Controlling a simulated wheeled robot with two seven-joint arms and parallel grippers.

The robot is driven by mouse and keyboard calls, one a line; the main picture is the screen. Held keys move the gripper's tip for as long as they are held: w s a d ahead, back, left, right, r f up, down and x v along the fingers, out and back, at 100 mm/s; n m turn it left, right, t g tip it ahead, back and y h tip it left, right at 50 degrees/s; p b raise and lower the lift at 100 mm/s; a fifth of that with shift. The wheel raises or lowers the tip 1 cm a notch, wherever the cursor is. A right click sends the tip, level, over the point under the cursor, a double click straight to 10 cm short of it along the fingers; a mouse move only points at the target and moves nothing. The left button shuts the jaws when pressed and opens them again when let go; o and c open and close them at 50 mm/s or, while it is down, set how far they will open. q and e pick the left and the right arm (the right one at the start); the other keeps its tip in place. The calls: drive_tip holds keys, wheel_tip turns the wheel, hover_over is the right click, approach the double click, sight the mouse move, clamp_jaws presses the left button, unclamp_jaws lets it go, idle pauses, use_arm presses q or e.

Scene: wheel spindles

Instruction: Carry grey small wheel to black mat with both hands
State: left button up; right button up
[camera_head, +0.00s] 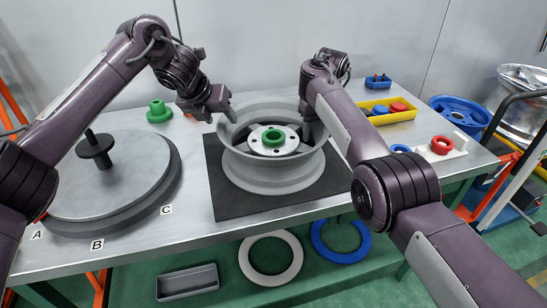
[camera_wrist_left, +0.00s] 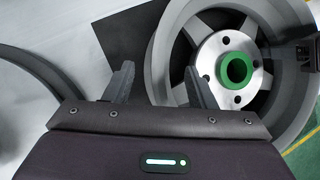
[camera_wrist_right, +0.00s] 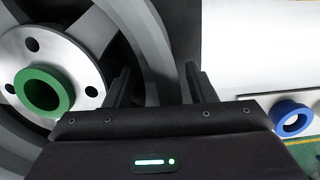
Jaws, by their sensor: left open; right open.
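The grey small wheel (camera_head: 273,178) lies flat on the black mat (camera_head: 229,196), with a green ring (camera_head: 273,137) at its hub. My left gripper (camera_head: 226,108) is open at the wheel's left rim; in the left wrist view its fingers (camera_wrist_left: 160,85) stand either side of the rim wall. My right gripper (camera_head: 308,130) is open at the right rim and partly hidden by my arm; in the right wrist view its fingers (camera_wrist_right: 155,85) stand either side of the rim. Whether the fingers touch the rim cannot be told.
A round grey turntable (camera_head: 130,175) with a black spindle (camera_head: 95,149) stands at the left. A green part (camera_head: 159,112) sits behind it. A yellow tray (camera_head: 388,110), a red ring (camera_head: 442,145) and a blue ring (camera_head: 400,149) are at the right. Bare table shows between turntable and mat.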

drive_tip(key=shift+r, duration=0.2)
use_arm(q)
drive_tip(key=v, duration=0.7)
use_arm(e)
drive_tip(key=r, duration=0.4)
drive_tip(key=s+r, duration=0.1)
drive_tip(key=r, duration=0.6)
drive_tip(key=shift+s+d+r, duration=0.15)
drive_tip(key=shift+s+r, duration=0.05)
drive_tip(key=shift+r, duration=0.1)
use_arm(q)
drive_tip(key=shift+a, duration=0.1)
